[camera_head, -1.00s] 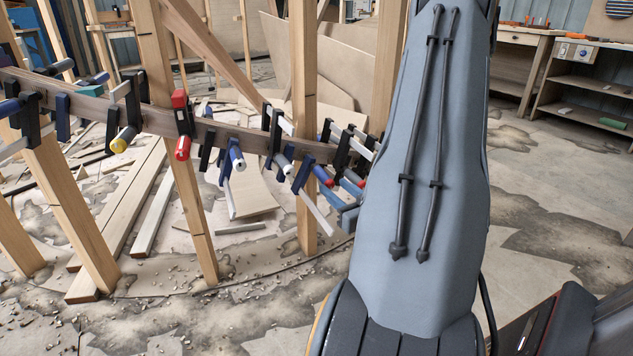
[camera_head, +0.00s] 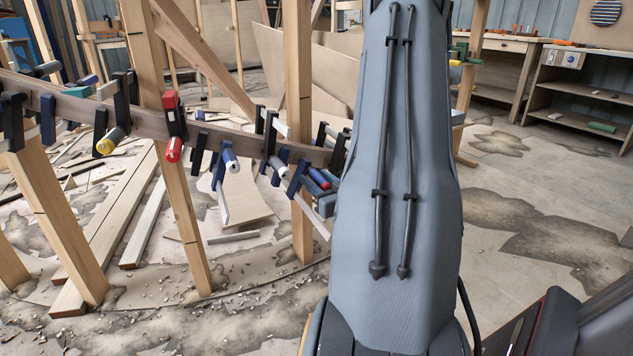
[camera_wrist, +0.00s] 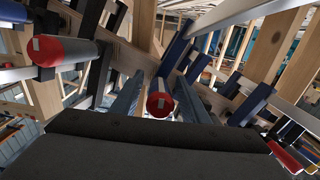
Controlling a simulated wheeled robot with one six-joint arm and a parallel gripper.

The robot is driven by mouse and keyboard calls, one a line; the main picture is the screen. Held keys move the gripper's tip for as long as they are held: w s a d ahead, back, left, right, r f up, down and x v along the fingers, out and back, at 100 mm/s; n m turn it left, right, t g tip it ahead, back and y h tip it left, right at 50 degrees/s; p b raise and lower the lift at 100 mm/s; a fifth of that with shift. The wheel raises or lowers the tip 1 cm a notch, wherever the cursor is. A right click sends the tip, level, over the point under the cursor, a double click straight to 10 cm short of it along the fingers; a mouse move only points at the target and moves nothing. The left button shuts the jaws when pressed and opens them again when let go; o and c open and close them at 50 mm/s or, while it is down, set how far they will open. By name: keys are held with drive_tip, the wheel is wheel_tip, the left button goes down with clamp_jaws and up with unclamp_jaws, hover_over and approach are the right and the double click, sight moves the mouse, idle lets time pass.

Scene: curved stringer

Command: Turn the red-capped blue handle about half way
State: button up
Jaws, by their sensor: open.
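The red-capped handle (camera_wrist: 159,104) shows in the wrist view end-on, its round red cap with a pale mark facing me. Its shaft behind the cap is mostly hidden. My gripper (camera_wrist: 158,88) is open, with one blue-grey finger to each side of the cap; I cannot tell whether either touches it. In the head view a blue handle with a red end (camera_head: 319,178) shows beside my arm, low on the curved wooden stringer (camera_head: 240,140). My gripper is mostly hidden behind my arm there.
A larger red handle (camera_wrist: 65,52) is close at upper left in the wrist view. Wooden posts (camera_head: 185,215) stand below. The floor at right is open.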

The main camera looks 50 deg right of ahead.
clamp_jaws()
drive_tip(key=shift+m+p, duration=0.4)
drive_tip(key=shift+p, duration=0.3)
drive_tip(key=m+p, duration=0.1)
drive_tip(key=p, duration=0.2)
drive_tip(key=m+p, duration=0.2)
drive_tip(key=p, duration=0.1)
drive_tip(key=shift+s+a+r+y, duration=0.1)
drive_tip(key=shift+a+r+y, duration=0.1)
drive_tip(key=shift+y, duration=0.2)
drive_tip(key=m+y+p, duration=0.1)
drive_tip(key=m+p, duration=0.3)
drive_tip(key=p, duration=0.1)
drive_tip(key=shift+t, duration=0.4)
drive_tip(key=m+p, duration=0.4)
drive_tip(key=shift+a+t, duration=0.15)
drive_tip(key=shift+t, duration=0.15)
drive_tip(key=m+p, duration=0.2)
drive_tip(key=m, duration=0.1)
drive_tip(key=shift+m+t+y+p, duration=0.3)
drive_tip(key=shift+m+y, duration=0.1)
